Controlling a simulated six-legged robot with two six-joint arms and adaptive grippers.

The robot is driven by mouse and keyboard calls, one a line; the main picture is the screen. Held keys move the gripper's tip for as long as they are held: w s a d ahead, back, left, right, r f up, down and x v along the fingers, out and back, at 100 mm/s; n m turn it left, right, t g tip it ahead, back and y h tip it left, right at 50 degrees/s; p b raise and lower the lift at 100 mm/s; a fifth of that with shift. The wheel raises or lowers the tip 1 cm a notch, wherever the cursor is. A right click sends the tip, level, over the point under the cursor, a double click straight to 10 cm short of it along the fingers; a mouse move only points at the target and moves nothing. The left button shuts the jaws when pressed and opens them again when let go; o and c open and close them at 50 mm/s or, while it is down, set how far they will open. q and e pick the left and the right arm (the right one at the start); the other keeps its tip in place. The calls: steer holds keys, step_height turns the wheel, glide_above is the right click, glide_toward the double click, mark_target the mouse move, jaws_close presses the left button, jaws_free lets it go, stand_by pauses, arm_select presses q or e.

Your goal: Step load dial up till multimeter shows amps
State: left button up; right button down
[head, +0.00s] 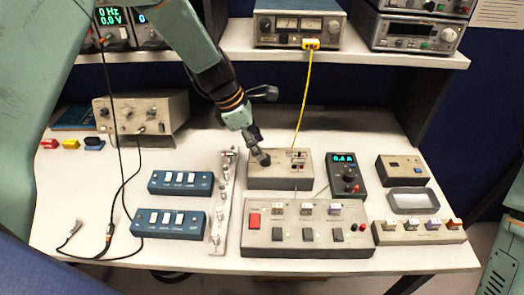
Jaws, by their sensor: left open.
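My left gripper (260,156) reaches down from the upper left and is at the top of a beige box (286,182) in the middle of the bench. The gripper is open, with its fingertips at the left part of the box top. They hide whatever dial is there, and I cannot tell whether they touch it. A dark handheld multimeter (346,181) stands just right of the box. Its lit cyan display seems to read 0.4 A, though the first digit is small and unsure. My right gripper is not in view.
In front is a beige switch panel (262,248) with a red switch. Two blue switch boxes (168,222) and a strip of metal posts (222,215) lie left. A grey tray (412,201) is at right. A yellow cable (302,100) hangs from the shelf (380,57).

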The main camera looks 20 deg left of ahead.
arm_select(q)
steer(key=v, duration=0.7)
steer(key=shift+r, duration=0.35)
steer(key=shift+s+a, duration=0.1)
steer(key=shift+a, duration=0.05)
